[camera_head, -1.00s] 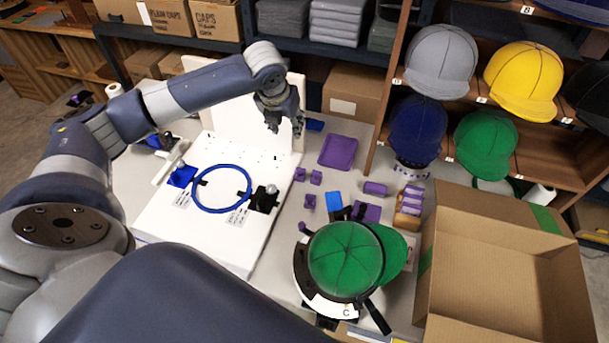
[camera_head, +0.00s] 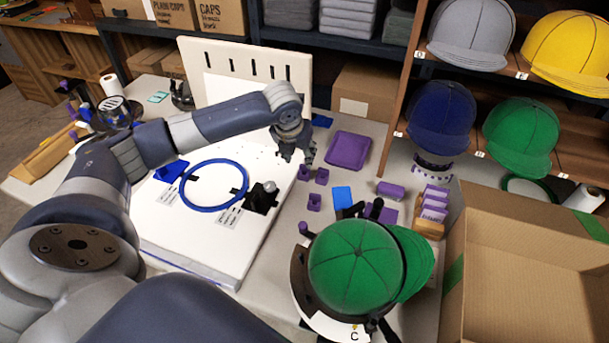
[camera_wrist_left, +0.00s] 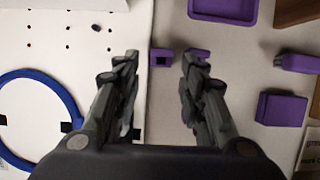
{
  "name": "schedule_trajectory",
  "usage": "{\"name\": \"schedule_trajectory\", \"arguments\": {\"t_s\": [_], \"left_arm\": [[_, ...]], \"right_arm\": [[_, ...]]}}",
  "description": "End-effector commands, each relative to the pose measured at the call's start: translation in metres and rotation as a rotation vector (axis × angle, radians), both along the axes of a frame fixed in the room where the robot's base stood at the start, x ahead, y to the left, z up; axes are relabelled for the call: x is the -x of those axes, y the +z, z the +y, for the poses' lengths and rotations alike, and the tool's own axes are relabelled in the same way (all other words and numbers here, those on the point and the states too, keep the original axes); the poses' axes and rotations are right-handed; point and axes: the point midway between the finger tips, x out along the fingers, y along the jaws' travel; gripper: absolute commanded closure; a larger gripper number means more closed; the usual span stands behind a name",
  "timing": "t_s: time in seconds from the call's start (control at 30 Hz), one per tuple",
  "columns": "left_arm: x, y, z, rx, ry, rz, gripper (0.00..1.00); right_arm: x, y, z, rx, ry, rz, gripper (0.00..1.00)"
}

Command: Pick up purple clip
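Small purple clips lie on the light table beside the white board. In the head view one clip (camera_head: 304,174) is just below my left gripper (camera_head: 298,158), a second clip (camera_head: 322,176) is right of it, and a third (camera_head: 314,202) is nearer. In the left wrist view my left gripper (camera_wrist_left: 161,60) is open, with its fingers apart. One clip (camera_wrist_left: 161,57) appears between the fingertips, and another (camera_wrist_left: 199,53) is partly hidden by the right finger. The height gap to them is hard to judge. My right gripper is not in view.
A purple tray (camera_head: 348,150) lies behind the clips. The white board (camera_head: 160,232) with a blue hoop (camera_head: 187,193) is at left. A green cap (camera_head: 355,265) on a stand is in front, and an open cardboard box (camera_head: 478,215) is at right.

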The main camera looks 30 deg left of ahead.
Motion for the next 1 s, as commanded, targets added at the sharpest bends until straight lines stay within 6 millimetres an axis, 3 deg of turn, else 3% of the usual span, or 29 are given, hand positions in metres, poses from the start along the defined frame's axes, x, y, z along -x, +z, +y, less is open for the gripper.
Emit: {"name": "schedule_trajectory", "arguments": {"t_s": [0.27, 0.53, 0.83, 0.97, 1.0], "left_arm": [[-0.010, -0.024, 0.001, 0.000, 0.000, 0.001, 0.62], [-0.024, -0.060, 0.003, 0.001, 0.000, 0.002, 0.62], [-0.026, -0.066, 0.004, -0.001, -0.002, -0.001, 0.62], [-0.026, -0.065, 0.004, -0.001, -0.002, -0.001, 0.82], [-0.026, -0.065, 0.004, -0.001, -0.002, -0.001, 0.82]], "right_arm": [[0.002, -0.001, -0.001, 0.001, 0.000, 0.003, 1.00], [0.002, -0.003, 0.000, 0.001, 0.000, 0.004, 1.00], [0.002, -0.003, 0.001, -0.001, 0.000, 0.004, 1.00], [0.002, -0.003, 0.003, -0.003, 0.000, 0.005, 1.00], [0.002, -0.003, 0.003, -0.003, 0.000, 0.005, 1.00]]}}
